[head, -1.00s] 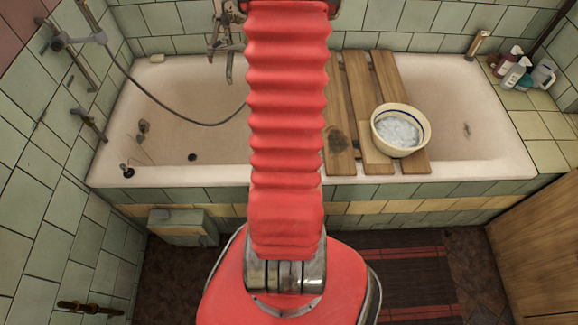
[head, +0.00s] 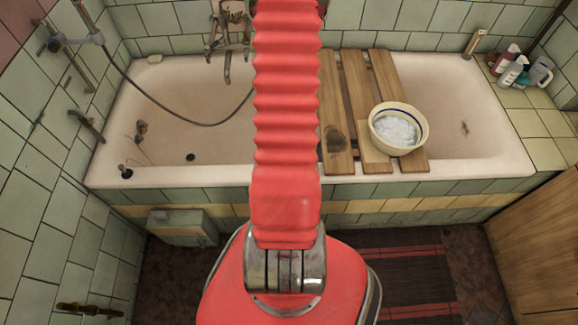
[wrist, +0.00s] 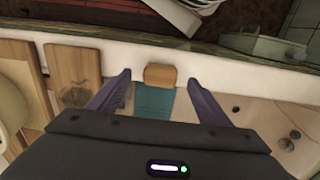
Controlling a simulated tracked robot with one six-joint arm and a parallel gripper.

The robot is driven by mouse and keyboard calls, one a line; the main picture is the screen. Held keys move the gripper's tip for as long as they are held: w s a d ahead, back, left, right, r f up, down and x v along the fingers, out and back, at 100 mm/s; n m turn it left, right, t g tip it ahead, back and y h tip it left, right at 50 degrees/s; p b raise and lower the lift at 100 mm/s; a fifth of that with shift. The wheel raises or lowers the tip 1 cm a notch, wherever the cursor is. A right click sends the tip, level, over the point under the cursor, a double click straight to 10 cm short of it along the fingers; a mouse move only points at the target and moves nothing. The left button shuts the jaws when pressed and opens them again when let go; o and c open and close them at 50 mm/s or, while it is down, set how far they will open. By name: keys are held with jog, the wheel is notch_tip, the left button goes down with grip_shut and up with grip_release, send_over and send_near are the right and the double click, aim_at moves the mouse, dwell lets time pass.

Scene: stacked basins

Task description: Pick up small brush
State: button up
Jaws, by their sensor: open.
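My gripper (wrist: 160,88) is open in the wrist view, its two purple fingers apart with nothing held between them. A small tan wooden piece (wrist: 160,76), which looks like the small brush, lies at the tub's rim between the fingertips in the picture. I cannot tell how far below them it is. A teal strip (wrist: 154,99), perhaps cloth, runs from it into the tub. In the head view my red arm hides this spot and my gripper is out of sight.
The bathtub (head: 100,173) has wooden slats (head: 336,95) across it, bearing a cream bowl (head: 399,109) of white suds and a dark fuzzy patch (head: 336,137). Bottles (head: 514,70) stand at the right corner. A shower hose (head: 175,116) hangs at the left.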

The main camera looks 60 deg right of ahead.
jog(key=shift+f, duration=0.15)
jog(key=shift+f, duration=2.55)
jog(key=shift+c, duration=0.5)
jog(key=c, duration=1)
